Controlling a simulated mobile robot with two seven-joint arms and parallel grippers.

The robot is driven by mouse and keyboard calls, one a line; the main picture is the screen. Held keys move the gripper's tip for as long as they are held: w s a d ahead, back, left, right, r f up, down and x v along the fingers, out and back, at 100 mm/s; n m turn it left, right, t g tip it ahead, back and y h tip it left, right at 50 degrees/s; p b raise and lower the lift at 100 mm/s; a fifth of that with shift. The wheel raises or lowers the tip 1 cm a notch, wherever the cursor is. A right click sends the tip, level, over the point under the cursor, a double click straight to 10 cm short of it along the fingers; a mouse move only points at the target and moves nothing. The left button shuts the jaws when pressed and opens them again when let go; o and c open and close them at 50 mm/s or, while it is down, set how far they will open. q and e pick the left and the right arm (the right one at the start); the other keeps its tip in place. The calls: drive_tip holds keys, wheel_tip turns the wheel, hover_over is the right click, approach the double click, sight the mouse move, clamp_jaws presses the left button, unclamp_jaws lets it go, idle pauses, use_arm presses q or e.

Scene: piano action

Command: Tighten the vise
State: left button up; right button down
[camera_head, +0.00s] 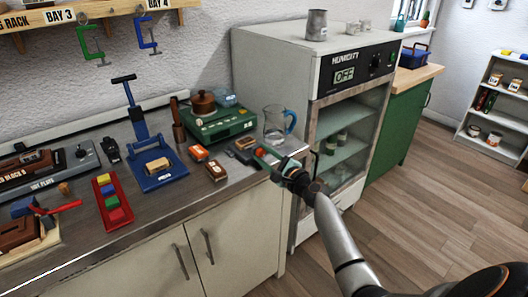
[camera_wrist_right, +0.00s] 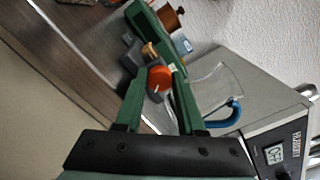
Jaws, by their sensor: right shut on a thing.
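A small dark grey device (camera_head: 243,156), which looks like the vise, sits near the right end of the metal bench top. It also shows in the right wrist view (camera_wrist_right: 130,60), with a tan piece (camera_wrist_right: 149,50) at its top. An orange-red round knob (camera_wrist_right: 160,78) is at its near side. My right gripper (camera_head: 265,154) reaches in from the right, with its green fingers (camera_wrist_right: 158,80) on either side of the knob and shut on it. The fingers partly hide the knob and the device. My left gripper is not in view.
A glass jug (camera_head: 275,125) with a blue handle stands close behind my right gripper. Orange and brown small boxes (camera_head: 215,171) lie to the left. A green scale-like unit (camera_head: 215,122) is behind. A tall humidity cabinet (camera_head: 345,100) stands to the right.

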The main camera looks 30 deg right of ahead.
drive_tip(key=shift+r+m+p, duration=0.15)
drive_tip(key=shift+m+p, duration=0.2)
drive_tip(key=shift+m, duration=0.55)
drive_tip(key=shift+m+p, duration=0.3)
drive_tip(key=shift+m, duration=0.3)
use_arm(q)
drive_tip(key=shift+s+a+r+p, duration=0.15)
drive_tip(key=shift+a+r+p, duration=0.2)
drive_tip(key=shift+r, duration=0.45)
use_arm(e)
drive_tip(key=shift+m, duration=0.7)
drive_tip(key=c, duration=0.5)
unclamp_jaws()
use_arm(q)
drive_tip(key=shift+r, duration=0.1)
